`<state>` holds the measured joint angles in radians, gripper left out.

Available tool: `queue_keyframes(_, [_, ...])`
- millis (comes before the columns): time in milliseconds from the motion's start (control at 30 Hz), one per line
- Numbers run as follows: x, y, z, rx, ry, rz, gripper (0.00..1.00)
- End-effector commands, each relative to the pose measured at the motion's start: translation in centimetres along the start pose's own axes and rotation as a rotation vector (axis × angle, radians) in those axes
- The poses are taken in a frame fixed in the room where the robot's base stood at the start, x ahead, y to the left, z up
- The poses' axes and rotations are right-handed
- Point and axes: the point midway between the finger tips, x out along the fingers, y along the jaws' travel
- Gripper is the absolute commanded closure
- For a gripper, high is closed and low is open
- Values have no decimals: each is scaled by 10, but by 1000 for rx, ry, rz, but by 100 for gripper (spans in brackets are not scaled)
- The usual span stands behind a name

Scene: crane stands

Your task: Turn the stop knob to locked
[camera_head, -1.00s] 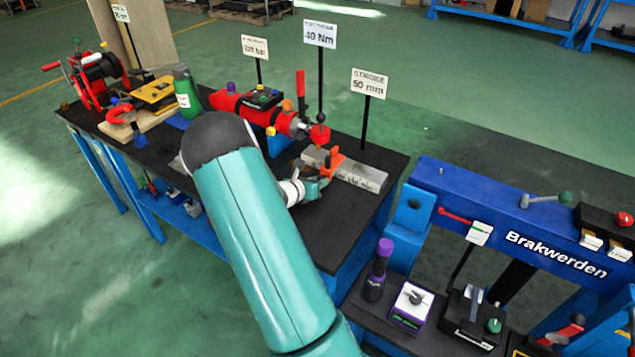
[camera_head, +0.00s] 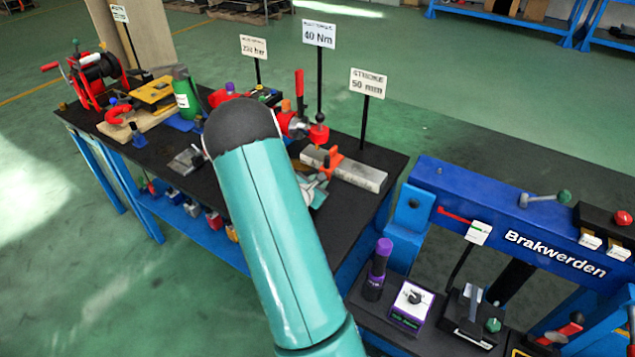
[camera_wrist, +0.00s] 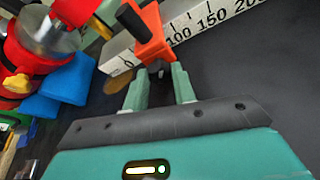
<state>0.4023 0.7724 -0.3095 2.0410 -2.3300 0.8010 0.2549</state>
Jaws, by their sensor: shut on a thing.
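An orange stop (camera_head: 336,160) sits on a pale metal scale bar (camera_head: 368,177) near the right end of the black bench. In the wrist view the orange stop (camera_wrist: 152,38) has a black peg on top, and the bar (camera_wrist: 205,22) shows printed numbers. My gripper (camera_wrist: 159,70) is at the near side of the stop, its two fingers shut on a small dark stop knob (camera_wrist: 158,69) low on that side. The knob is mostly hidden between the fingertips, and its locked marking cannot be read. In the head view my arm partly hides my gripper (camera_head: 316,188).
A red pump-like unit (camera_head: 296,122) with a blue base stands left of the bar. A "STROKE 50 mm" sign (camera_head: 368,83) and a "40 Nm" sign (camera_head: 319,34) stand behind. A blue press frame (camera_head: 480,205) stands right. The bench is bare before the bar.

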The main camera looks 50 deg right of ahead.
Motion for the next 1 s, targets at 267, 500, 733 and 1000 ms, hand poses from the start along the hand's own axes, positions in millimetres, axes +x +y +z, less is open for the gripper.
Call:
queue_keyframes(267, [-1,-2,-2,135,4,54,96])
queue_keyframes(500, [-1,-2,-2,181,5,74,96])
queue_keyframes(733, [-1,-2,-2,185,4,76,96])
queue_keyframes(1000, [-1,-2,-2,184,4,76,52])
